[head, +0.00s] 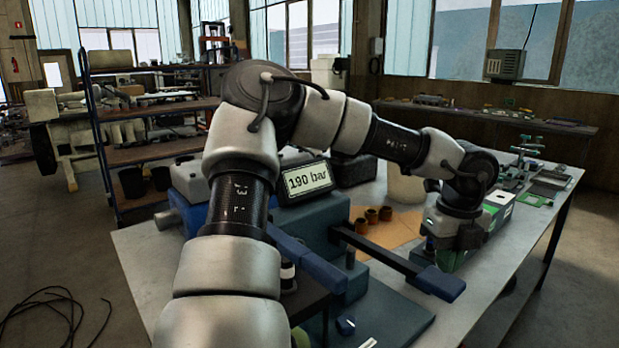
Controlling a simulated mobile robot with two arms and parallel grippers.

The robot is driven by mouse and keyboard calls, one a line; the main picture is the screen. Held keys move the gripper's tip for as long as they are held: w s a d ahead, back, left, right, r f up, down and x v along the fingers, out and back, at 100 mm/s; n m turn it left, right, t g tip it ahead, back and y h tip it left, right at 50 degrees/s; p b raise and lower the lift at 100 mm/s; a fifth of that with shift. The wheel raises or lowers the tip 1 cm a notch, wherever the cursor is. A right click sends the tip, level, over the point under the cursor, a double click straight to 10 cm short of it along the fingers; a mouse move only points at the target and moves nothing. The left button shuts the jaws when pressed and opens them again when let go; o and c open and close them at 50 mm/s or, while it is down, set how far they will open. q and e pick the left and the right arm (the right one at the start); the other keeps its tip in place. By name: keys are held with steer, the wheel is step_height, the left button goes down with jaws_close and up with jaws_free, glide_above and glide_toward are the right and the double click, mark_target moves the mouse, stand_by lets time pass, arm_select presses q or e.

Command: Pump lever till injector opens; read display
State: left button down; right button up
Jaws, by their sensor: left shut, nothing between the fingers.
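The display (307,181) on the test bench reads "190 bar". The pump lever (385,256) is a dark bar running right from the blue-green pump body (325,238). It ends in a blue handle (440,283). My left arm crosses the picture and its gripper (436,243) points down above and behind the handle, apparently apart from it. Its fingers are dark, small and hard to make out; it is shut and empty. The injector cannot be clearly made out; a black-and-white upright part (288,275) is half hidden behind my arm. My right gripper is out of view.
Several brown cylindrical parts (371,215) stand on an orange-tan sheet (396,232) behind the lever. A cream cylinder (405,187) stands farther back. Green-and-white boxes (497,208) sit close to my left gripper. The table's right side (505,262) has free room.

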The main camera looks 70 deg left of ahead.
arm_select(q)
steer(key=shift+r, duration=0.15)
steer(key=shift+r+p, duration=0.9)
steer(key=shift+r, duration=1)
